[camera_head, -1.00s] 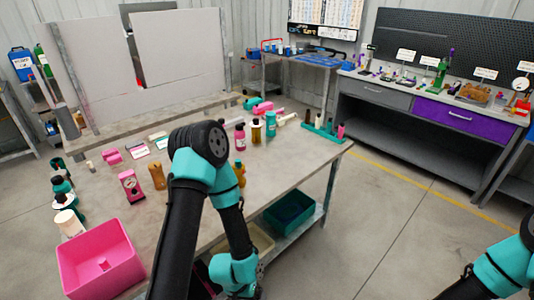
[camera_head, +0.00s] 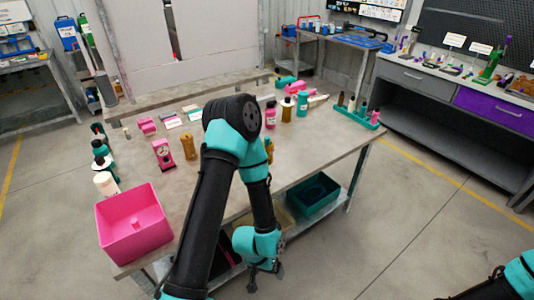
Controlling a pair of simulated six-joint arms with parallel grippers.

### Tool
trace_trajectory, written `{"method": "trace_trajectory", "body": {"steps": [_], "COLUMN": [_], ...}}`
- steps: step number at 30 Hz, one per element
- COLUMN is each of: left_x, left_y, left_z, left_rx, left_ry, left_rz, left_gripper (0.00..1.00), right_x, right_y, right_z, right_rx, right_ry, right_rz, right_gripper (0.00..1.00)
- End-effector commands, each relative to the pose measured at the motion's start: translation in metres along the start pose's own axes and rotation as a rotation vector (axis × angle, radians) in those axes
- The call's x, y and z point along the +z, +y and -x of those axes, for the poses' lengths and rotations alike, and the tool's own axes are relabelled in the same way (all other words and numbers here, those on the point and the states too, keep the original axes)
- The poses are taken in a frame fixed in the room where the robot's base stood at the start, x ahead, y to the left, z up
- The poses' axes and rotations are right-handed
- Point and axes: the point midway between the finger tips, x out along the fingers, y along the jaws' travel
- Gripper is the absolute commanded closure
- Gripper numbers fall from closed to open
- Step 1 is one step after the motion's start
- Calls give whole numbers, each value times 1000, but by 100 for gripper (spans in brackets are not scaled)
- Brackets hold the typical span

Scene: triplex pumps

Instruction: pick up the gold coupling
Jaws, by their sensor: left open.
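A gold-brown piece (camera_head: 189,146) stands upright on the workbench (camera_head: 225,185), between a pink gauge-like piece and my left arm. Another gold-yellow piece (camera_head: 269,150) shows at the right edge of my left arm, which partly hides it. A dark amber bottle-like piece (camera_head: 287,110) stands farther back. I cannot tell for sure which one is the gold coupling. My left gripper (camera_head: 264,285) is low, in front of the bench edge and below the tabletop; it is open and empty, clear of all gold pieces. My right arm shows at the lower right, but its gripper is out of view.
A pink bin (camera_head: 132,226) sits at the near left bench corner. A teal bin (camera_head: 314,196) is on the lower shelf. Pink and teal bottles and a teal rack (camera_head: 360,116) stand toward the back right. My left arm crosses above the bench middle.

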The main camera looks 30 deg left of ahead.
Motion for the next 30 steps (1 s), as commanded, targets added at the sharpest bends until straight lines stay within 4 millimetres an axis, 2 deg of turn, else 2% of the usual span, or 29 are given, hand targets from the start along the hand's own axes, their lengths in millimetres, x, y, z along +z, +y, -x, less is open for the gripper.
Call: {"method": "trace_trajectory", "body": {"steps": [10,30], "left_x": [0,0], "left_y": [0,0], "left_z": [0,0], "left_rx": [0,0], "left_ry": [0,0], "left_rz": [0,0], "left_gripper": [10,10], "right_x": [0,0], "right_y": [0,0], "right_z": [0,0], "right_rx": [0,0], "right_ry": [0,0], "right_rz": [0,0], "right_gripper": [98,34]}}
